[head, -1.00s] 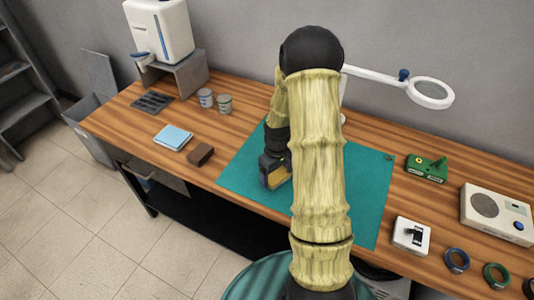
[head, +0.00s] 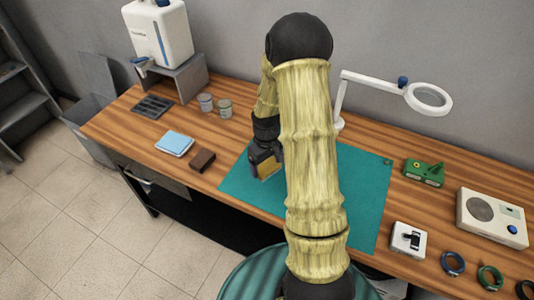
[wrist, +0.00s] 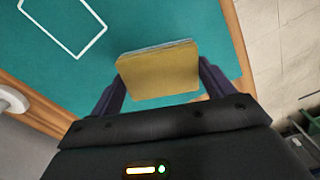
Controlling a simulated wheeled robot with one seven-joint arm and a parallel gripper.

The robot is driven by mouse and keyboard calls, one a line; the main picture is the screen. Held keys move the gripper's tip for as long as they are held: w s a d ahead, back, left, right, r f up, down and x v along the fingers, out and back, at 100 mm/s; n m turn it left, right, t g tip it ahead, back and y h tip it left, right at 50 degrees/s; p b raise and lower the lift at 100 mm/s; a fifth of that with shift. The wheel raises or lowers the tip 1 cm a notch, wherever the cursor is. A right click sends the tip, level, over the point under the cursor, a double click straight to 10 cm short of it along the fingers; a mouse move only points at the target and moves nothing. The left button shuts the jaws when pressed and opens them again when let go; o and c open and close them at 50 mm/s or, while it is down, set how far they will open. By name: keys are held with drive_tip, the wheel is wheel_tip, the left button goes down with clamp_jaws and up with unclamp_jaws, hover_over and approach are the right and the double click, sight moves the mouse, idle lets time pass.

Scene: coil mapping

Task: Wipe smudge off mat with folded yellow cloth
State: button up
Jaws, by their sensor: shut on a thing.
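The teal mat (head: 357,190) lies on the wooden bench; my arm hides part of it. My gripper (head: 265,163) is over the left part of the mat in the head view. It is shut on the folded yellow cloth (head: 269,169). In the wrist view the cloth (wrist: 158,74) is a thick yellow block with a greyish upper edge, held between my two dark fingers. I cannot tell whether it touches the mat. A white outline (wrist: 94,41) is drawn on the mat (wrist: 190,22) at the wrist view's upper left. No smudge is visible.
A brown block (head: 202,160) and a blue notepad (head: 174,143) lie left of the mat. Two small tins (head: 224,108) stand behind. A magnifier lamp (head: 430,97), green device (head: 424,172), white switch box (head: 408,238) and radio (head: 493,217) are to the right.

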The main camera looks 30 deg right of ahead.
drive_tip(key=shift+r+p, duration=0.75)
drive_tip(key=shift+r, duration=0.45)
